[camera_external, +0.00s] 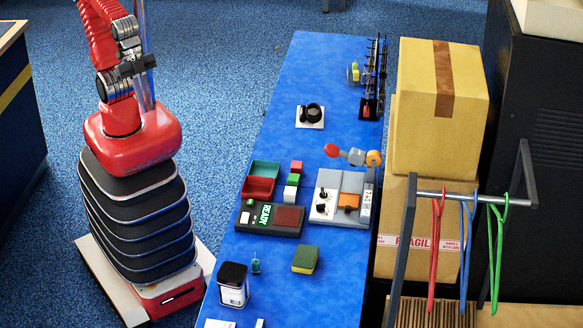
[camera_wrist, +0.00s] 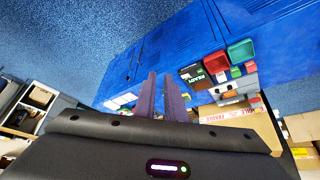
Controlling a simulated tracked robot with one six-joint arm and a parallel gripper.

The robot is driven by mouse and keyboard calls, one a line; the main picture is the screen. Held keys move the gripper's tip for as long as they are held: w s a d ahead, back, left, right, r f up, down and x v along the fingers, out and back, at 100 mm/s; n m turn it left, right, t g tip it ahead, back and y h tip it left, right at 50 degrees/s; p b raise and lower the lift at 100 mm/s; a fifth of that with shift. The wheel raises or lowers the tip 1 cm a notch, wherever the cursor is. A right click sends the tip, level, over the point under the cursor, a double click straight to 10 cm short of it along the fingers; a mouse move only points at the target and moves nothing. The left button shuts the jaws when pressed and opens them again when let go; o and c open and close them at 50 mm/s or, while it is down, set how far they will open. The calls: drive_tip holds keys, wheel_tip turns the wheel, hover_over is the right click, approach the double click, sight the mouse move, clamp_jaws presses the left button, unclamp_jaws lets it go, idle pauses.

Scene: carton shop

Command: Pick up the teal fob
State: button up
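A small teal fob (camera_external: 255,264) with a thin upright loop stands on the blue table in the external view. It is between a black-lidded tin and a green-and-yellow sponge, touching neither. I cannot make it out in the wrist view, where the fingers cover part of the table. My gripper (camera_wrist: 160,76) shows two dark purple fingers in the wrist view, with a narrow gap and nothing seen between them. It is high above the table, away from the fob.
The tin (camera_external: 233,285) stands left of the fob and the sponge (camera_external: 305,260) right of it.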

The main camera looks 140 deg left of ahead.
drive_tip(key=o, duration=0.7)
drive_tip(key=shift+o, duration=0.2)
drive_tip(key=w+d+f+m+g+y, duration=0.15)
drive_tip(key=w+f+m+y, duration=0.5)
drive_tip(key=w+f, duration=0.75)
drive_tip(key=w+d+f+m+g+y, duration=0.1)
drive_tip(key=w+f+m+g+y, duration=0.15)
drive_tip(key=w+f+m, duration=1)
drive_tip(key=w+d+m+t+y, duration=0.2)
drive_tip(key=w+m+t, duration=0.4)
drive_tip(key=w, duration=1)
drive_tip(key=shift+w+d, duration=0.2)
drive_tip(key=shift+d, duration=0.35)
